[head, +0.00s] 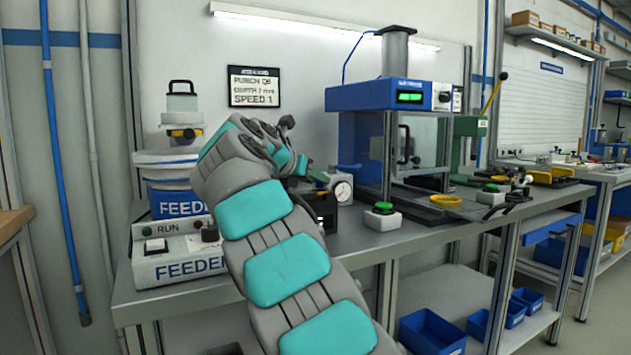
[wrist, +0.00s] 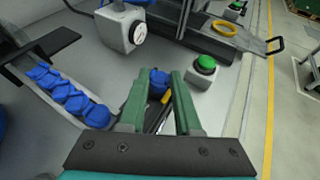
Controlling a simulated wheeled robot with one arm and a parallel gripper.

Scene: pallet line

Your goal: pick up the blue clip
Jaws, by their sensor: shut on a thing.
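My gripper (wrist: 162,88) shows in the wrist view as two green fingers, shut on a blue clip (wrist: 159,80) near their tips. The fingers hide part of this clip, and I cannot tell its exact height above the bench. Several more blue clips (wrist: 67,96) lie in a row in a grey chute at the left of the wrist view. In the head view my own arm hides the held clip and the fingers.
A dial gauge (head: 342,190) and a green button box (head: 383,216) stand on the bench (head: 365,250). A blue-headed press (head: 380,97) with a yellow ring (head: 445,200) before it stands to the right. The feeder (head: 172,258) stands left. A yellow-handled tool lies under the fingers.

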